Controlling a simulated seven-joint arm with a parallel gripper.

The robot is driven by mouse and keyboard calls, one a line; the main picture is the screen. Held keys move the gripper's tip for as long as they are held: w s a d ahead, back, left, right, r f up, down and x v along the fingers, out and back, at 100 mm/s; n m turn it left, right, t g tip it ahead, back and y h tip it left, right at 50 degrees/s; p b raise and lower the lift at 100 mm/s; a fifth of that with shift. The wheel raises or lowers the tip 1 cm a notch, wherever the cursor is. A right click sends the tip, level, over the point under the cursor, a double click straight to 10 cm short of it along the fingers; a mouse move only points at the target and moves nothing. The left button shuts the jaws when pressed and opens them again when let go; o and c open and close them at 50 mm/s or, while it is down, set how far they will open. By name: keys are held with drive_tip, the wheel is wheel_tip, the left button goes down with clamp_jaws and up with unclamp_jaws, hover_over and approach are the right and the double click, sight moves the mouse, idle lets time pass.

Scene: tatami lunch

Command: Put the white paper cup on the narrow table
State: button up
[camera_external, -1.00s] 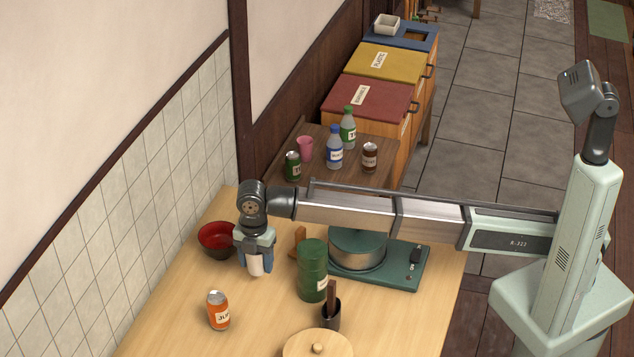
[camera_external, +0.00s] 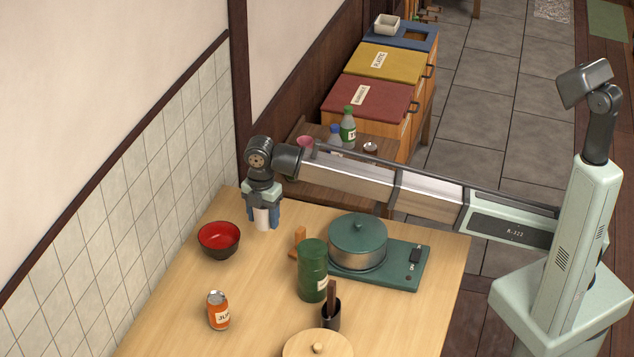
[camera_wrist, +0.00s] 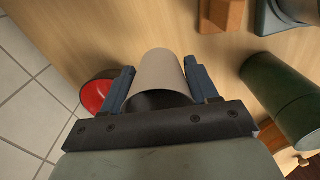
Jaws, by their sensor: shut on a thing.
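The white paper cup (camera_external: 262,220) is between the fingers of my gripper (camera_external: 263,219), which is shut on it. In the wrist view the cup (camera_wrist: 160,77) sits between the two blue fingers (camera_wrist: 160,88), its open mouth toward the camera. The cup is held above the back part of the light wooden table (camera_external: 270,285). The narrow table (camera_external: 340,200), dark brown, stands beyond that table's back edge, against the wall. My arm crosses in front of it and hides part of its top.
On the narrow table are a green bottle (camera_external: 347,128), a pink cup (camera_external: 305,142), a blue bottle (camera_external: 335,133) and a dark can (camera_external: 370,148), partly hidden. A red bowl (camera_external: 219,239), green canister (camera_external: 312,270), pot (camera_external: 357,243) and orange can (camera_external: 218,311) stand on the light table.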

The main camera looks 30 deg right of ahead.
drive_tip(key=w+d+f, duration=0.1)
drive_tip(key=w+d, duration=0.3)
drive_tip(key=w+d+f+m, duration=0.1)
drive_tip(key=w+d, duration=0.3)
drive_tip(key=w+d+f+m, duration=0.1)
drive_tip(key=w+d+f, duration=0.1)
drive_tip(key=w+d, duration=0.2)
drive_tip(key=shift+w+d, duration=0.1)
drive_tip(key=shift+w, duration=0.3)
drive_tip(key=w+d+f+m, duration=0.2)
drive_tip(key=w+d+f, duration=0.3)
drive_tip(key=d, duration=0.7)
drive_tip(key=w+d+f+m, duration=0.2)
drive_tip(key=w+d+f, duration=0.3)
drive_tip(key=d, duration=0.6)
drive_tip(key=w+d+f+m, duration=0.3)
drive_tip(key=w+d, duration=0.4)
drive_tip(key=d, duration=0.5)
drive_tip(key=shift+w+d+f+m, duration=0.1)
drive_tip(key=shift+w+f+m, duration=0.3)
drive_tip(key=shift+f+m, duration=1.25)
drive_tip(key=shift+w+d+f+m, duration=0.1)
drive_tip(key=shift+w+f+m, duration=0.5)
drive_tip(key=shift+f, duration=1.8)
drive_tip(key=shift+w+d+f+m, duration=0.1)
drive_tip(key=shift+w+f+m, duration=0.1)
drive_tip(key=shift+f+m, duration=1.5)
drive_tip(key=shift+f+n, duration=0.35)
drive_tip(key=shift+f, duration=0.15)
drive_tip(key=o, duration=1)
